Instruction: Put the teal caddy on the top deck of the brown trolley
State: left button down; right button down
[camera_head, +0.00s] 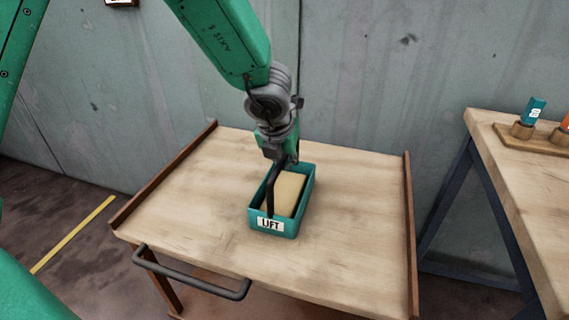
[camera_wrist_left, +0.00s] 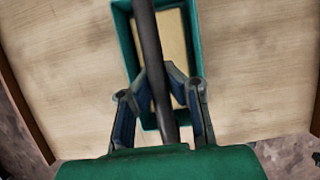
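The teal caddy (camera_head: 289,228) sits upright on the pale wooden top deck of the brown trolley (camera_head: 185,190), near the middle. It has a white "LIFT" label, a tan block (camera_head: 287,190) inside and a dark bar handle (camera_head: 270,190) over it. My left gripper (camera_head: 284,160) is above the caddy at the handle. In the left wrist view its fingers (camera_wrist_left: 157,75) close in on both sides of the handle (camera_wrist_left: 150,45) and appear to touch it. The caddy (camera_wrist_left: 125,45) lies below them. My right gripper is not in view.
The deck around the caddy is bare, with raised brown side edges and a dark push handle (camera_head: 190,284) at the front left. A wooden table (camera_head: 535,190) with small items on a rack stands at right. A grey wall is behind.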

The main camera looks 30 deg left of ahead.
pick_arm(q)
jog(key=shift+r, duration=0.1)
jog(key=c, duration=2)
grip_release()
jog(key=shift+o, duration=1.4)
jog(key=p+v, duration=0.4)
jog(key=v, duration=0.6)
jog(key=shift+s+r, duration=0.15)
jog(key=shift+r, duration=0.2)
jog(key=shift+s+r+p, duration=0.3)
jog(key=shift+r, duration=0.25)
jog(key=shift+f, duration=0.1)
